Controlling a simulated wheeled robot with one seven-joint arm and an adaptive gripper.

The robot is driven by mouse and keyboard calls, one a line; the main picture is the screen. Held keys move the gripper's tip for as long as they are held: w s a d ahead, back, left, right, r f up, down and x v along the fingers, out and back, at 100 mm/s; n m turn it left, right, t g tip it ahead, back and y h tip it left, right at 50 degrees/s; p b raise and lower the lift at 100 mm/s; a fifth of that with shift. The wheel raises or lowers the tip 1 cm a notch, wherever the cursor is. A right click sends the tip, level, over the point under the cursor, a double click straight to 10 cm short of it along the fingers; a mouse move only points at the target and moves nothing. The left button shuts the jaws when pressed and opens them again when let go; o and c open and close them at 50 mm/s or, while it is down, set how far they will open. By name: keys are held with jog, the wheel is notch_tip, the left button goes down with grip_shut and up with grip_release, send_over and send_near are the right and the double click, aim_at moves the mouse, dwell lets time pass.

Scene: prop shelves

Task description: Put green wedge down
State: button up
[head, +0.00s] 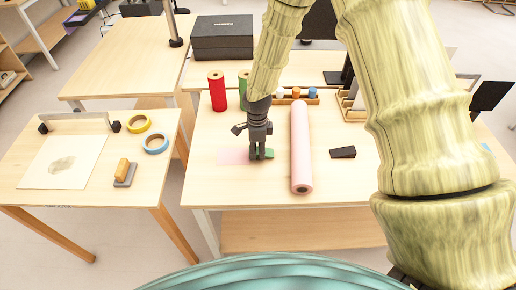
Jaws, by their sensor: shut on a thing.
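The green wedge (267,154) shows at the fingertips of my gripper (260,153), low over the middle table. My gripper points down and is shut on it. The fingers hide part of the wedge, and I cannot tell whether it touches the surface. A flat pink sheet (231,156) lies on the table just left of the fingers.
A pink roll (301,150) lies to the right of my gripper, with a black wedge (343,152) beyond it. Red (217,91) and green (244,88) cylinders stand behind. The left table holds tape rolls (138,123) and a board (64,162). The middle table's front left is clear.

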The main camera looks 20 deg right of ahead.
jog(key=shift+w+f, duration=0.15)
jog(key=shift+f, duration=0.3)
jog(key=shift+s+r, duration=0.15)
jog(key=shift+s, duration=0.05)
jog(key=o, duration=1)
jog(key=shift+w, duration=0.1)
jog(key=shift+o, duration=0.2)
notch_tip(320, 180, up, 12)
jog(key=b, duration=0.3)
